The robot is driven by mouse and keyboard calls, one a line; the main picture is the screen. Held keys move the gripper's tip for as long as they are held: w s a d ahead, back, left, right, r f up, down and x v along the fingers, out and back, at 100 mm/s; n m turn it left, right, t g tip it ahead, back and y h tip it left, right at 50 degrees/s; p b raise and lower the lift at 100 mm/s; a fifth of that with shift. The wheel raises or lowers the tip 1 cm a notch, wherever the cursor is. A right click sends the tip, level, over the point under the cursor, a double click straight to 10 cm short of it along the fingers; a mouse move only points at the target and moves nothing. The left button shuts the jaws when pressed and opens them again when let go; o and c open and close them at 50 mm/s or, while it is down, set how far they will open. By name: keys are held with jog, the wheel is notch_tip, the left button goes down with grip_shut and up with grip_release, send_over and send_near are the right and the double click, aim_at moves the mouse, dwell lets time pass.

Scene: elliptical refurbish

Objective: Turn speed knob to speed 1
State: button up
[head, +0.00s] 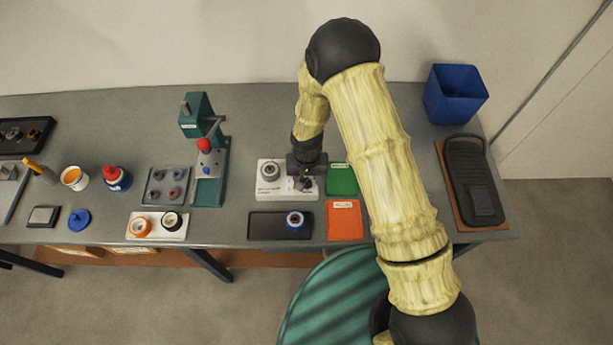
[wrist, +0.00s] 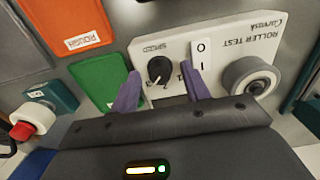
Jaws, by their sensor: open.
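The speed knob (wrist: 159,68) is a round black dial on the white roller test box (wrist: 228,38), with SPEED printed beside it and numbers around it. A pale mark shows on the knob, but I cannot tell for sure which number it points to. My gripper (wrist: 160,80) is open, with one purple finger on each side of the knob in the wrist view; I cannot tell whether they touch it. In the head view my gripper (head: 306,184) is over the right part of the roller test box (head: 268,192) and hides the knob there.
Beside the knob are a white O/I switch (wrist: 203,54) and a grey roller (wrist: 250,82). A green pad (head: 343,179) and an orange pad (head: 344,220) lie right of the box. A dark tray (head: 264,226) is in front; a teal press (head: 197,125) stands left.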

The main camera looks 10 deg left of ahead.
jog(key=c, duration=1)
jog(key=shift+n+b, duration=0.35)
jog(key=shift+n, duration=0.05)
jog(key=n+b, duration=0.2)
jog(key=n, duration=0.1)
jog(key=shift+f, duration=0.1)
jog(key=n+b, duration=0.2)
jog(key=n, duration=0.3)
jog(key=n+b, duration=0.1)
jog(key=n, duration=0.3)
jog(key=shift+n, duration=0.3)
jog(key=n, duration=0.4)
jog(key=shift+n, duration=0.3)
